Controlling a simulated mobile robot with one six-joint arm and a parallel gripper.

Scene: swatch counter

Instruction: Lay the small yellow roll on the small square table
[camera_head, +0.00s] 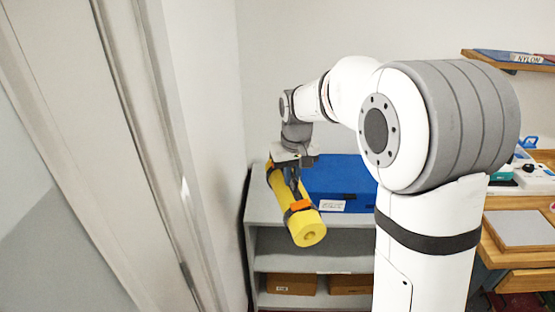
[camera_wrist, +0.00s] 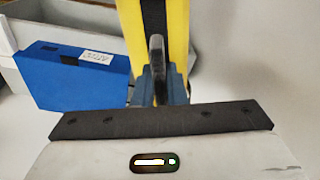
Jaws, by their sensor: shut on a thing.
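My gripper (camera_head: 294,188) is shut on the yellow roll (camera_head: 304,228). The roll is held tilted over the front of the grey shelf unit's top, its near end lower and toward the camera. It has a dark band and an orange part near the fingers. In the wrist view the roll (camera_wrist: 178,32) runs up from between the fingers (camera_wrist: 160,85), with a dark stripe along it. Whether the roll touches the shelf top is hard to tell. I cannot make out a small square table in either view.
A blue box (camera_head: 340,178) with a white label lies on the grey shelf unit (camera_head: 258,212), right of the roll. Brown boxes (camera_head: 291,284) stand on a lower shelf. A wall and door frame (camera_head: 160,150) are close on the left. Wooden furniture (camera_head: 525,280) is at the right.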

